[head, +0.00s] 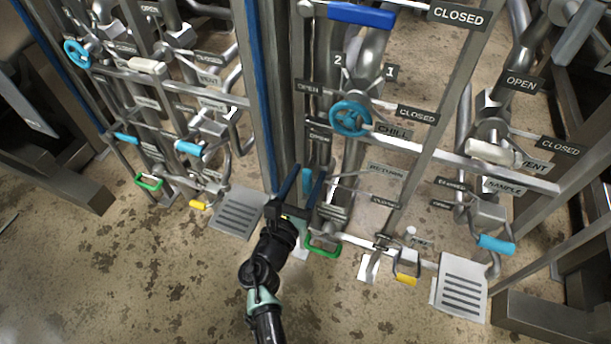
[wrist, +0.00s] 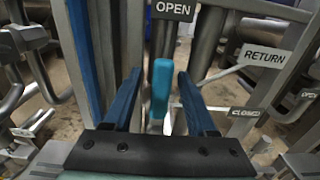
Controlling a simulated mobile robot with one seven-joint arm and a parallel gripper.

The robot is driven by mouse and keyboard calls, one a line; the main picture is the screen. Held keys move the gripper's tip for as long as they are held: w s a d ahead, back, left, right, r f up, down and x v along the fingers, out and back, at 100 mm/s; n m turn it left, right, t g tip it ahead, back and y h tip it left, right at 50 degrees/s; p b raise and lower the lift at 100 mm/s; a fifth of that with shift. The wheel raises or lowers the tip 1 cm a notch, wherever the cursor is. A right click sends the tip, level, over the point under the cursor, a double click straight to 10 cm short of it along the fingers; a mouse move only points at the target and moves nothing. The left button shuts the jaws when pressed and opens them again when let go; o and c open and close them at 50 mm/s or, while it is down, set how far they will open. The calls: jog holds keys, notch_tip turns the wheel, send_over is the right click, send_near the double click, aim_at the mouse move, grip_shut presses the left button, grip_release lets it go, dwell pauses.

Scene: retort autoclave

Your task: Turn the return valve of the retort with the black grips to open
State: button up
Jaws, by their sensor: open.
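The return valve has a cyan lever grip (head: 307,183) on the right-hand retort's pipework, left of the RETURN sign (head: 385,171). In the wrist view the cyan grip (wrist: 161,88) stands upright, below an OPEN sign (wrist: 172,9); a CLOSED sign (wrist: 245,112) is at its lower right. My gripper (head: 307,173) is open, its blue fingers appearing on either side of the grip; it also shows in the wrist view (wrist: 158,78). I see no contact, and the depth between fingertips and grip is hard to tell. I make out no black grips in either view.
A cyan CHILL handwheel (head: 350,118) sits above my gripper. A green handle (head: 323,247) is just below right. A blue-edged post (head: 262,90) stands close on the left. A similar valve rack with its own cyan handwheel (head: 77,53) is farther left. Open floor lies in front.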

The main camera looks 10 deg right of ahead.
jog(key=p+v, duration=0.4)
jog(key=v, duration=0.9)
jog(key=shift+w, duration=0.1)
jog(key=w+d+r+m, duration=0.1)
jog(key=w+r+m, duration=0.4)
jog(key=r+m, duration=0.3)
jog(key=w+d+r+m, duration=0.1)
jog(key=w+r+m, duration=0.45)
jog(key=r, duration=0.45)
notch_tip(320, 180, up, 19)
jog(key=m+t+y, duration=0.3)
jog(key=m, duration=0.6)
jog(key=s+a+r+m+t+y, duration=0.25)
jog(key=s+r, duration=0.25)
jog(key=r, duration=0.4)
jog(key=s+a+r+m+t+y, duration=0.1)
jog(key=s+r+m+t+y, duration=0.1)
jog(key=s+r+t, duration=0.35)
jog(key=s+a+r+m+t+y, duration=0.15)
jog(key=s+r, duration=0.45)
jog(key=r, duration=0.6)
notch_tip(320, 180, up, 35)
jog(key=y+p, duration=0.1)
jog(key=p, duration=3.4)
jog(key=shift+m, duration=0.45)
